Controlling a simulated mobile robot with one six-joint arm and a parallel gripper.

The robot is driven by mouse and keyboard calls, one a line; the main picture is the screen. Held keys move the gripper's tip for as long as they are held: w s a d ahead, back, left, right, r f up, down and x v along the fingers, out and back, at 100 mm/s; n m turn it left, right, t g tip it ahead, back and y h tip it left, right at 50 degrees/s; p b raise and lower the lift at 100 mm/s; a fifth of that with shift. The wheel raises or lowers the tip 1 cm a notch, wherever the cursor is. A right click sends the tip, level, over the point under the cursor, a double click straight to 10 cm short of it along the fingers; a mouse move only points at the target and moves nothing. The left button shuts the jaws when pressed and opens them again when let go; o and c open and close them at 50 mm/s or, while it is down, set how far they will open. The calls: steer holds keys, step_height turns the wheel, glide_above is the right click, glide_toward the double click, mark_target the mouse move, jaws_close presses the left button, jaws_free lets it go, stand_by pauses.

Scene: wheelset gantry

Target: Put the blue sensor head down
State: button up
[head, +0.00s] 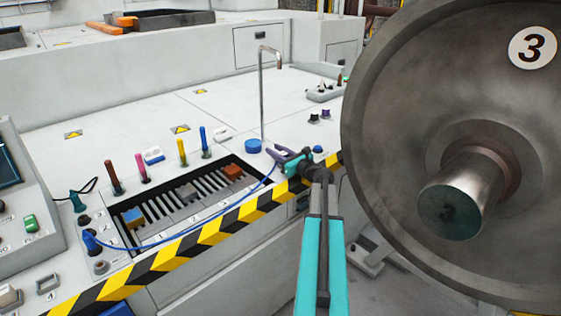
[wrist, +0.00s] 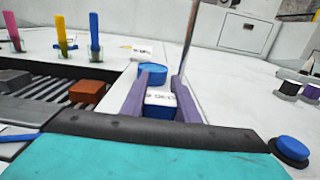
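The blue sensor head (wrist: 160,103) sits between my gripper's two purple fingers in the wrist view. It has a white labelled top and blue sides, and the fingers appear closed against both sides. In the head view my gripper (head: 284,157) is over the console, just right of the slotted bay, and mostly hides the sensor head. A blue cable (head: 205,233) runs from a blue plug (head: 91,241) at the lower left to my gripper. I cannot tell whether the sensor head touches the surface.
A thin metal post (head: 262,95) stands close behind my gripper. The slotted bay (head: 215,200) holds orange and blue-topped blocks, with several coloured pegs (head: 182,152) behind it. A large steel wheel (head: 400,130) stands close at right. A blue button (wrist: 290,149) is right of my gripper.

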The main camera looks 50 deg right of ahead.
jaws_close()
steer(key=shift+r, duration=0.15)
steer(key=shift+r, duration=1.4)
steer(key=shift+s+a+r, duration=0.15)
steer(key=shift+r, duration=0.2)
steer(key=s+a, duration=0.2)
steer(key=s, duration=0.1)
steer(key=s+a, duration=0.3)
steer(key=s+a+r, duration=0.1)
steer(key=s+a, duration=0.2)
steer(key=s, duration=0.1)
steer(key=shift+b, duration=0.35)
steer(key=shift+s+r+p, duration=0.15)
steer(key=shift+r+p, duration=0.05)
steer(key=shift+p, duration=0.8)
steer(key=p, duration=0.3)
steer(key=shift+s+a, duration=0.15)
steer(key=shift+s, duration=0.05)
